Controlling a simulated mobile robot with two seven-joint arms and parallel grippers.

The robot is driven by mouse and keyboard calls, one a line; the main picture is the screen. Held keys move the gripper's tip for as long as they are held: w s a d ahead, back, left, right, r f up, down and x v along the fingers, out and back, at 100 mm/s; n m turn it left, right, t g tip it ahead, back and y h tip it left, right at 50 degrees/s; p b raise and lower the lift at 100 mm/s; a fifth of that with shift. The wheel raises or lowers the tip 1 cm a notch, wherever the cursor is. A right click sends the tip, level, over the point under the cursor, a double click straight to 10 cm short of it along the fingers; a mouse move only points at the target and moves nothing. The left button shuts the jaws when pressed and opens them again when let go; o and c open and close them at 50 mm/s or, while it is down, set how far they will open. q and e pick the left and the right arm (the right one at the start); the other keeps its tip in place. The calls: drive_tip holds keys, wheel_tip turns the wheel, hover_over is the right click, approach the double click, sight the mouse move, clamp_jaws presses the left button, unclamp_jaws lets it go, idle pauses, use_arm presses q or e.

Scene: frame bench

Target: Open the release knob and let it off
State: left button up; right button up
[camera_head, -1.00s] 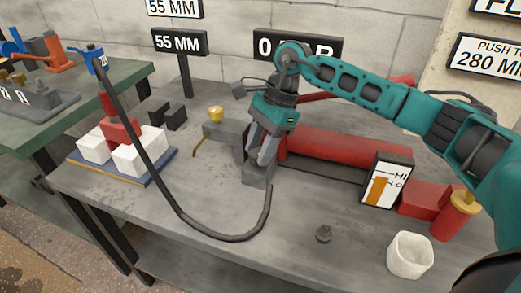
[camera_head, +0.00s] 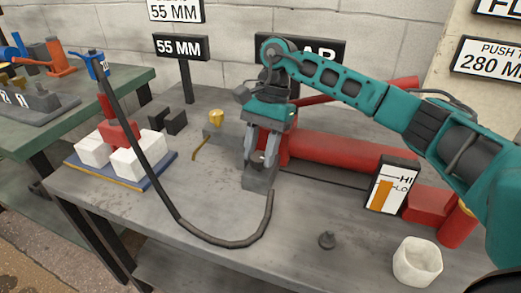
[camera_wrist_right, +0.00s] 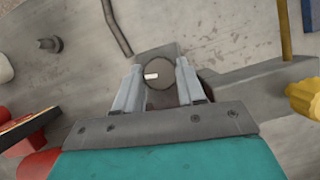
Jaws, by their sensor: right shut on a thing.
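A dark round knob with a white mark (camera_wrist_right: 158,73) sits on a grey block at the end of the pump in the right wrist view. My right gripper (camera_head: 262,160) comes down over this block (camera_head: 260,178) in the head view, where its fingers hide the knob. In the right wrist view its fingers (camera_wrist_right: 158,80) are shut on the knob, one on each side. The red pump cylinder (camera_head: 335,152) lies behind and to the right. A gauge (camera_head: 381,193) marked HI and LO stands in front of it, with an orange bar. My left gripper is out of view.
A yellow knob (camera_head: 216,116) stands left of the gripper. A small grey piece (camera_head: 327,240) and white cup (camera_head: 417,262) are at front right.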

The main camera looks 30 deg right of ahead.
drive_tip(key=o, duration=1.1)
drive_tip(key=shift+c, duration=0.2)
drive_tip(key=p+v, duration=0.2)
drive_tip(key=v, duration=1.1)
drive_tip(key=shift+a+p, duration=0.15)
drive_tip(key=shift+p, duration=0.15)
